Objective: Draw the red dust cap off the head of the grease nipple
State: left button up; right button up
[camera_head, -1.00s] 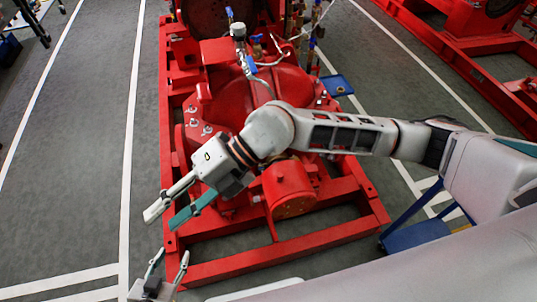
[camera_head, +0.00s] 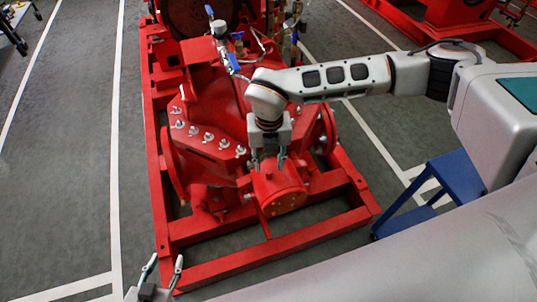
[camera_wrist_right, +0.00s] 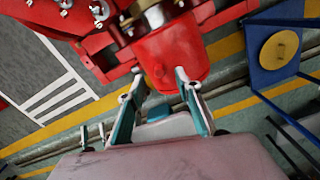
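The red pump's round bearing housing (camera_head: 283,196) is at the front of the pumpset; it also fills the top middle of the right wrist view (camera_wrist_right: 178,50). A small red bump (camera_wrist_right: 158,71) shows on it between the fingertips in that view. It may be the dust cap, but it is red on red and I cannot tell it surely. No grease nipple can be made out. My right gripper (camera_head: 268,164) is open, pointing down above the housing, with nothing seen between its fingers (camera_wrist_right: 160,76). My left gripper (camera_head: 166,259) is open and empty at the bottom edge, left of the skid's front.
The red skid frame (camera_head: 225,258) surrounds the pump. Studs with nuts (camera_head: 208,137) and a gauge with blue-handled valves (camera_head: 219,28) rise behind the housing. A blue step stool (camera_head: 455,182) stands at right.

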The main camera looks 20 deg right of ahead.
aim_at(269, 172)
jog(key=shift+f, duration=1.75)
grip_shut()
